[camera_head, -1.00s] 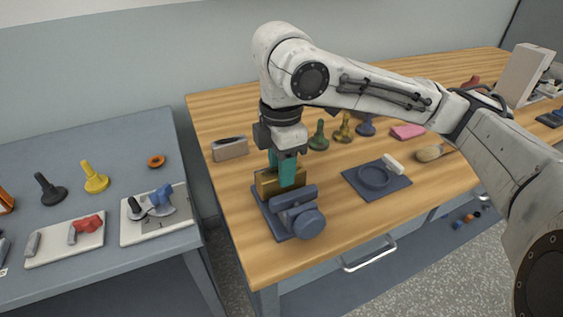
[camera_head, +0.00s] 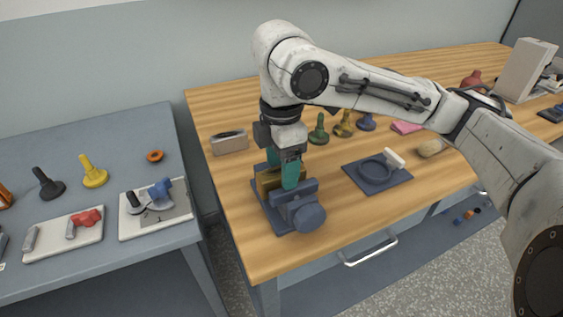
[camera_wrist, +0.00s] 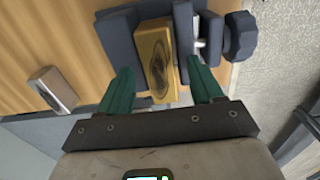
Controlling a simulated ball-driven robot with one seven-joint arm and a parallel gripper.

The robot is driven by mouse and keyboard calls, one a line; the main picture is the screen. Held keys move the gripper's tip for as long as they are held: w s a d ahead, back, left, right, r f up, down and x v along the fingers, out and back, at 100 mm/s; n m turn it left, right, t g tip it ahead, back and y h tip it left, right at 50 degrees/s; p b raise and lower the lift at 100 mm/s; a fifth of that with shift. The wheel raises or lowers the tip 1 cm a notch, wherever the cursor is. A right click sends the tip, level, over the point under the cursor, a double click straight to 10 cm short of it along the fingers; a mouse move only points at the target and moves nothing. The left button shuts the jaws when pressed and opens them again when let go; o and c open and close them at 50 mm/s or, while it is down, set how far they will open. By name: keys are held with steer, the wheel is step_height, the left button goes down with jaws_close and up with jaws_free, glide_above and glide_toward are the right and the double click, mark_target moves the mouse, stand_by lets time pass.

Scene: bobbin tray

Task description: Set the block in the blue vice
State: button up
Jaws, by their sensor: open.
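The golden-yellow block (camera_wrist: 155,55) sits between the jaws of the blue vice (camera_wrist: 119,40), with a dark oval mark on its upper face. The vice also shows in the head view (camera_head: 304,191), near the table's front left corner, with its round knob toward the front. My gripper (camera_wrist: 160,68) is open, its teal fingers apart on either side of the block and pointing down at the vice. In the head view the fingers partly hide the block (camera_head: 268,181). I cannot tell how deep the block sits or whether the vice jaws press on it.
A block-like holder (camera_head: 229,143) stands left of the vice. A blue tray with a round recess (camera_head: 399,181) and a white piece lies to the right. Green, gold and blue knobbed pieces (camera_head: 343,129) stand behind. A grey side table (camera_head: 107,190) holds several parts.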

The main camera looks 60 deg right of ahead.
step_height(320, 180, up, 11)
steer(key=p, duration=0.2)
stand_by(0.5)
steer(key=shift+s+f, duration=0.1)
steer(key=shift+f, duration=0.05)
